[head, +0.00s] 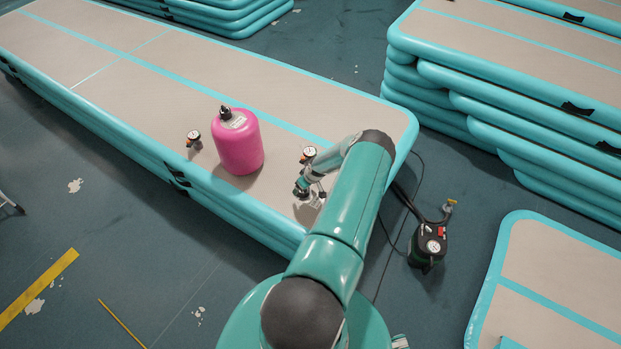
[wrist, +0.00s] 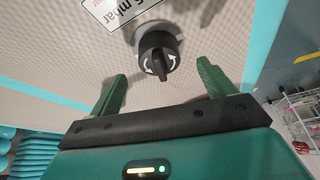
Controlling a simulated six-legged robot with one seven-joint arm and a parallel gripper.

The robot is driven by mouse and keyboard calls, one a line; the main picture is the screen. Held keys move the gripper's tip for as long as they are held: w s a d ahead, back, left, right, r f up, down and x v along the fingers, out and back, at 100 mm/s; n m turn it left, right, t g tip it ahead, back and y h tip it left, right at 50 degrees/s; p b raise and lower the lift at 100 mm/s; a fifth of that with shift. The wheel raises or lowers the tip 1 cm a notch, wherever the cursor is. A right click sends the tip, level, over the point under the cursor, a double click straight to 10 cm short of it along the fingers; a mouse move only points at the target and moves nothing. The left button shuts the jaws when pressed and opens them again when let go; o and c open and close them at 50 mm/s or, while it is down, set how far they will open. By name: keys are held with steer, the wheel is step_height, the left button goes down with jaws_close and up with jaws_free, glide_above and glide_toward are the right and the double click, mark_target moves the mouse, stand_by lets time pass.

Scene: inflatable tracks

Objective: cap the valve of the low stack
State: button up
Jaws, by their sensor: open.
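The low stack (head: 90,60) is a long beige-topped stack of mats with teal sides in the head view. In the wrist view, a black round knob (wrist: 157,50) with white curved arrows and a raised grip bar sits on a grey disc against the beige surface. I take it for the valve or its cap; I cannot tell which. My gripper (wrist: 158,78) is open, its two green fingers apart on either side below the knob, with nothing between them. In the head view my gripper (head: 303,188) is low over the stack's near right end, partly hidden by my arm.
A pump with a dial (head: 429,246) and hose is on the floor. A taller stack (head: 510,90) is at right.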

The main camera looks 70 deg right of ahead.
steer(key=v, duration=0.9)
steer(key=shift+r, duration=0.35)
steer(key=shift+s, duration=0.15)
